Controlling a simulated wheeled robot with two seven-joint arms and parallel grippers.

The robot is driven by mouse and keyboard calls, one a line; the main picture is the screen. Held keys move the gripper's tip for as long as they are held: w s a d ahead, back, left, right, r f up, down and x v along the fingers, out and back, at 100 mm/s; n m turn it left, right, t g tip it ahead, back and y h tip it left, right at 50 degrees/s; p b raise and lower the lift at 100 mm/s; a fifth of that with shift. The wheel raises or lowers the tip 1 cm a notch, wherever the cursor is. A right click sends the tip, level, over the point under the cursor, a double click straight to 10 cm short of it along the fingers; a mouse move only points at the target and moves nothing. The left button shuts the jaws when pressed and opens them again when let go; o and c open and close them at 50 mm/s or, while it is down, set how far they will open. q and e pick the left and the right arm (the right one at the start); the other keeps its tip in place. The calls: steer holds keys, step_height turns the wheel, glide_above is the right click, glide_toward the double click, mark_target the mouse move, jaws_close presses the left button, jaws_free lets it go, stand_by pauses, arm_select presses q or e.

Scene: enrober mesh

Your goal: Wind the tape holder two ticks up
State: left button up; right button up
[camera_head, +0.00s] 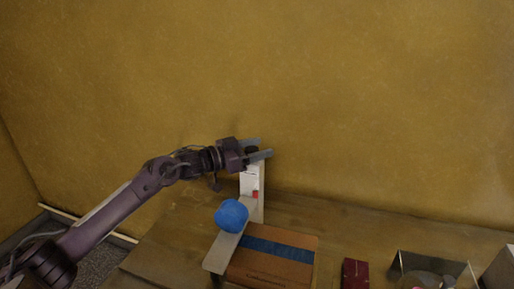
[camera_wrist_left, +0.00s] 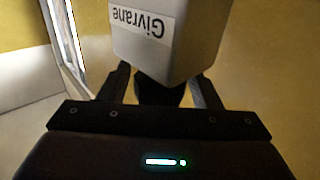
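A white upright post (camera_head: 247,182) stands on the table, with a red mark (camera_head: 255,195) on its front. A dark round knob (camera_head: 252,149) is at its top; it also shows in the left wrist view (camera_wrist_left: 160,93). My left gripper (camera_head: 264,148) is at the top of the post, its fingers on either side of the knob. In the left wrist view, narrow gaps show between fingers and knob, so the gripper looks open around it. A white block labelled "Givrane" (camera_wrist_left: 168,45) is beyond the knob. I cannot tell which part is the tape holder. My right gripper is out of view.
A blue ball (camera_head: 231,215) rests on a pale flat bar (camera_head: 222,252) in front of the post. An orange-brown box with a blue band (camera_head: 285,262) lies beside it. A dark red box (camera_head: 355,273) and a dark open holder (camera_head: 432,264) stand to the right. A yellow wall (camera_head: 380,90) is behind.

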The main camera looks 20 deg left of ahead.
arm_select(q)
steer(key=shift+w+d, duration=0.1)
steer(key=c, duration=0.8)
steer(key=shift+c, duration=0.2)
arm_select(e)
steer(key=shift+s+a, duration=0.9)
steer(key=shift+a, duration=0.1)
arm_select(q)
steer(key=shift+t, duration=0.3)
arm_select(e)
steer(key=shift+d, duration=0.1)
